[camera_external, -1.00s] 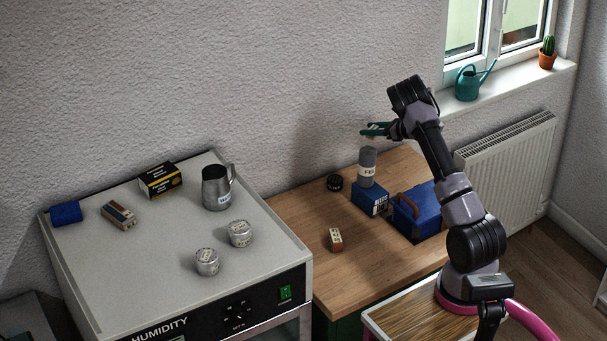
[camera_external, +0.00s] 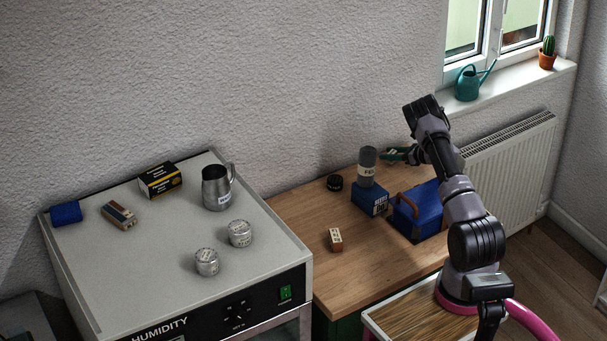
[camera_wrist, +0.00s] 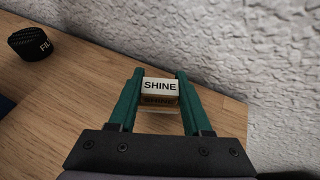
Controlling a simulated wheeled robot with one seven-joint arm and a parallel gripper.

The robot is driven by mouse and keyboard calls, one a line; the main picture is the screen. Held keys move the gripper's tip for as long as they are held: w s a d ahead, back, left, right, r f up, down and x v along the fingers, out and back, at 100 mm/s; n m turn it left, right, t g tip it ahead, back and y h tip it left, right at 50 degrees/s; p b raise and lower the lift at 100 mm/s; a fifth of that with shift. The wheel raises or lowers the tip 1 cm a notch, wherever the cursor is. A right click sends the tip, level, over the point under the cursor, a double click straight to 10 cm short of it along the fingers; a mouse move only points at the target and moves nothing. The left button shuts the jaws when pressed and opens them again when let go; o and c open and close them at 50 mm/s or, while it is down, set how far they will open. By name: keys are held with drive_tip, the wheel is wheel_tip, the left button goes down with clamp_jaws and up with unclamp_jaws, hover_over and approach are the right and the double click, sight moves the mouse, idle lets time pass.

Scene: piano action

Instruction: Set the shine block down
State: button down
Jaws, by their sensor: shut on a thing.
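The shine block (camera_wrist: 159,88) is a small block with a white face reading SHINE and a brown part below. In the wrist view it sits between the two green fingers of my gripper (camera_wrist: 157,90), which is shut on it. In the external view my gripper (camera_external: 393,154) is at the back of the wooden bench (camera_external: 290,215), right of the grey cylinder. The block cannot be made out there. Whether its underside touches the bench is unclear.
A blue case (camera_external: 419,213), a black round tin (camera_external: 334,183) and a small brown block (camera_external: 336,239) are also on the bench. The wall (camera_wrist: 285,60) is close behind. Bare wood shows at the bench's left and front.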

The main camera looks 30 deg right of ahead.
drive_tip(key=shift+f, duration=0.6)
drive_tip(key=shift+f, duration=0.1)
drive_tip(key=shift+c, duration=1.7)
unclamp_jaws()
